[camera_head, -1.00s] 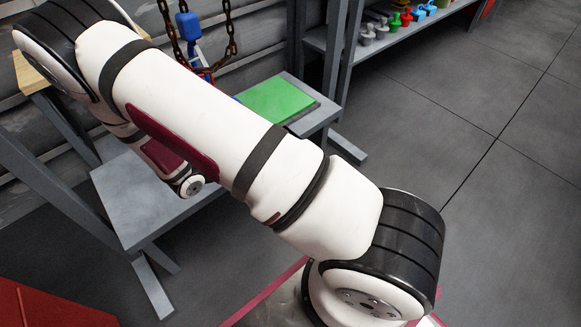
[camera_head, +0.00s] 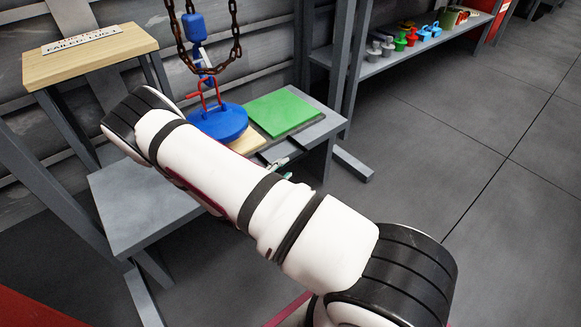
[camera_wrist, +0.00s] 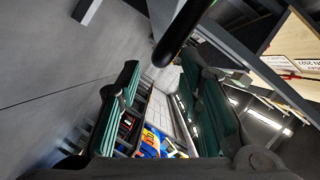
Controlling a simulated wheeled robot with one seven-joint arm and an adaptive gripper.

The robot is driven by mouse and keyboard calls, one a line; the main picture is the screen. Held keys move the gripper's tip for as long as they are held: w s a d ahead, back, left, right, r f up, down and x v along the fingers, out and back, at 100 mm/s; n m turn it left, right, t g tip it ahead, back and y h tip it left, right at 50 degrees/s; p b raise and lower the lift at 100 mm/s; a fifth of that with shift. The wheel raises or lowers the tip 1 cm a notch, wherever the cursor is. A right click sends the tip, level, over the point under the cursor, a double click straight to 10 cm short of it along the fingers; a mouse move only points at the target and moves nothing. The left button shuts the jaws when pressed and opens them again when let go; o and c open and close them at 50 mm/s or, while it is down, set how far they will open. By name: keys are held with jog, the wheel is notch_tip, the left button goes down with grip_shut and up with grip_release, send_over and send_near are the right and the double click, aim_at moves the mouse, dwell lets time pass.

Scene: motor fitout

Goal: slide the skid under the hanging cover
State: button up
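The blue round cover (camera_head: 218,122) with a red handle hangs at the hook and chain (camera_head: 205,60) in the head view, low over the grey bench. A pale wooden board (camera_head: 247,143), which looks like the skid, shows partly beneath and right of the cover. I cannot tell whether cover and board touch. My gripper (camera_wrist: 158,110) is open and empty in the wrist view, its green-lined fingers apart. In the head view my arm crosses in front of the bench, and only a small part of the gripper shows near the bench's front edge, close to the board.
A green slab (camera_head: 284,114) lies right of the board. The grey bench top (camera_head: 140,210) is bare at left. A wooden-topped stand (camera_head: 95,58) with a sign stands behind left. A shelf (camera_head: 385,62) holds several coloured parts. The floor at right is clear.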

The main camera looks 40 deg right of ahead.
aim_at(288, 166)
jog(key=shift+b+x, duration=0.8)
jog(key=shift+x, duration=1.85)
grip_shut()
